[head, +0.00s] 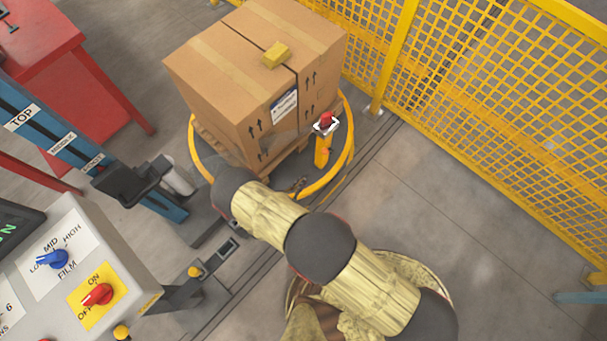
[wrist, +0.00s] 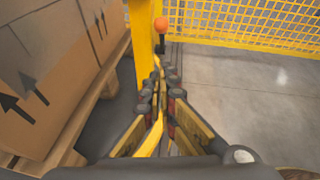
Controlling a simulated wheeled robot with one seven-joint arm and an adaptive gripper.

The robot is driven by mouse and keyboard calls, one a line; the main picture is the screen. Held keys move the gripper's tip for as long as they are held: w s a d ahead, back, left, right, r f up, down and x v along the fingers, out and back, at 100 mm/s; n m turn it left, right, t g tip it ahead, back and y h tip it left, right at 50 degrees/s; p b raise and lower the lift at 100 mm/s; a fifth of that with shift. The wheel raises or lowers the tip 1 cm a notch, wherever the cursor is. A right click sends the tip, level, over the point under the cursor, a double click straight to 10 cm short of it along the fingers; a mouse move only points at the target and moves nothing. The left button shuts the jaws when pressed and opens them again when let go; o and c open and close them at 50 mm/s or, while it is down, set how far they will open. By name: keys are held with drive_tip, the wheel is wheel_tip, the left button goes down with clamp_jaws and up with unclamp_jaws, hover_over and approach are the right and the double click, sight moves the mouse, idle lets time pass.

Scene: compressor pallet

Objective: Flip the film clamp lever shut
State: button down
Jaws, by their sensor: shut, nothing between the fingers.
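A yellow post (head: 322,152) stands at the right side of the pallet, with a red knob (head: 326,120) and a pale frame at its top. In the wrist view the yellow post (wrist: 141,45) rises just beyond my fingers. An orange-red ball on a short dark stem, which looks like the lever's knob (wrist: 161,24), shows beside the post's right side. My gripper (wrist: 160,72) is shut and empty, its fingertips together below the knob in the picture and apart from it. In the head view my arm mostly hides the gripper. The clamp's jaw and any film in it cannot be made out.
Yellow mesh fencing (head: 480,80) stands behind. A control panel (head: 70,270) is at lower left. Floor at right is clear.

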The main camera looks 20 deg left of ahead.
drive_tip(key=w+d+b, duration=0.2)
drive_tip(key=w, duration=0.8)
drive_tip(key=shift+d+f+b, duration=0.3)
drive_tip(key=shift+f+b, duration=0.05)
drive_tip(key=shift+f, duration=0.05)
drive_tip(key=shift+w+r, duration=0.15)
drive_tip(key=shift+w+r+g+p, duration=0.25)
drive_tip(key=shift+g+p, duration=0.1)
drive_tip(key=shift+g, duration=0.15)
